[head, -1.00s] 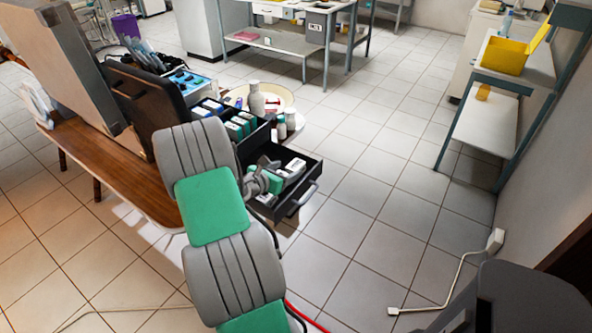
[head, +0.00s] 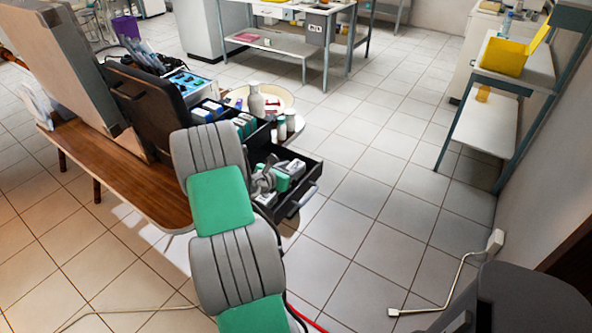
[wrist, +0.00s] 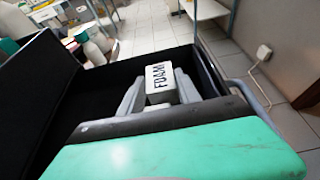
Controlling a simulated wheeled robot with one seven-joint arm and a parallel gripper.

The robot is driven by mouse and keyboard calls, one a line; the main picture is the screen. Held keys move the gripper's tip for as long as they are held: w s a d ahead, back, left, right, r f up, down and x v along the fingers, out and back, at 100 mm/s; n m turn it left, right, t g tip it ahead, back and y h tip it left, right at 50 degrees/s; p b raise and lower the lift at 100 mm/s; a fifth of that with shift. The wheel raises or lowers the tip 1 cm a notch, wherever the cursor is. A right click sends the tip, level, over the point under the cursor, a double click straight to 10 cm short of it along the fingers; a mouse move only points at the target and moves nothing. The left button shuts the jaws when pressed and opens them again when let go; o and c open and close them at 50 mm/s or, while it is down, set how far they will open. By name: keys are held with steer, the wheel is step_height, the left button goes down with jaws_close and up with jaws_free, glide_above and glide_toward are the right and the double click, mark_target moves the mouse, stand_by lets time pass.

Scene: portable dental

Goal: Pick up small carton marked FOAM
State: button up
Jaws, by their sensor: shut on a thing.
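The small white carton marked FOAM (wrist: 158,84) shows in the wrist view, its black lettering facing me. My gripper (wrist: 160,92) has a grey finger on each side of it and is shut on it. The carton is inside the open black drawer (wrist: 104,104); whether it touches the drawer floor is hidden. In the head view my gripper (head: 262,181) is down in the open drawer (head: 306,194), among white and green cartons. I cannot make out the FOAM lettering there.
Green and white cartons (head: 281,181) lie beside my gripper in the drawer. An upper compartment (head: 262,133) holds more cartons. Bottles (head: 256,100) stand behind it, near a round table. A wooden bench (head: 120,190) is at left.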

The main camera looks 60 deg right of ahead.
jaws_close()
